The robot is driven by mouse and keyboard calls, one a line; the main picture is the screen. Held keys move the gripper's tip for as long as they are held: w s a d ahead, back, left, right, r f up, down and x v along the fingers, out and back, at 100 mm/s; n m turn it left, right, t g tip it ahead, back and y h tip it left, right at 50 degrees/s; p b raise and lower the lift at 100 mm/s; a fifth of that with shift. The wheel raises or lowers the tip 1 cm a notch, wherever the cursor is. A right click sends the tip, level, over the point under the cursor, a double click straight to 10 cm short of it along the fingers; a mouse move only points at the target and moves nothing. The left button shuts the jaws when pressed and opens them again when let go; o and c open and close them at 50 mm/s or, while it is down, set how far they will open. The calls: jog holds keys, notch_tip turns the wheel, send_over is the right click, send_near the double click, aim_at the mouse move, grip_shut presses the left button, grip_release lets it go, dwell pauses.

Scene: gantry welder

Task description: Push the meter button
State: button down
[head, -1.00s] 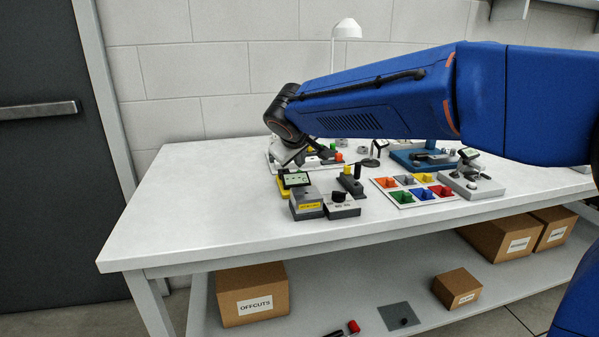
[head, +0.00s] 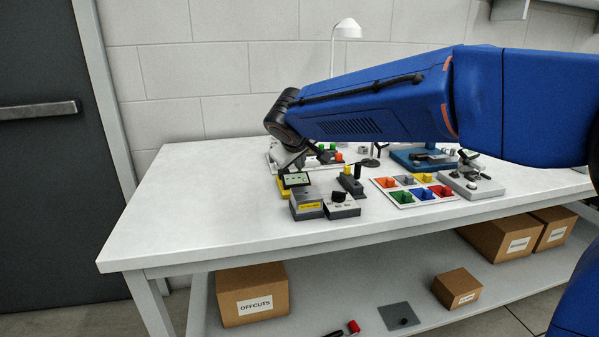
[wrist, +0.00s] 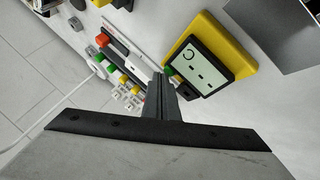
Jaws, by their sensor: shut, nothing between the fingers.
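The meter is a yellow body with a dark-framed, pale green screen. In the head view the meter (head: 296,180) is on the bench, in front of my wrist. In the wrist view the meter (wrist: 238,37) is at the upper right, its screen showing a round mark and small dark marks. My gripper (wrist: 160,80) is shut and empty, its fingertips beside the screen's near-left corner. A small green button (wrist: 169,70) shows right at the fingertips, partly hidden by them. I cannot tell whether they touch. In the head view the fingertips are hard to make out.
A grey box with a yellow label (head: 308,206) and a box with a black knob (head: 342,205) stand in front of the meter. A tray of coloured bins (head: 402,206) is to the right. The bench's left part is clear.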

jog(key=shift+f, duration=0.2)
dwell(0.4)
jog(key=shift+r, duration=0.65)
notch_tip(320, 180, up, 6)
dwell(0.9)
jog(key=shift+s, duration=0.1)
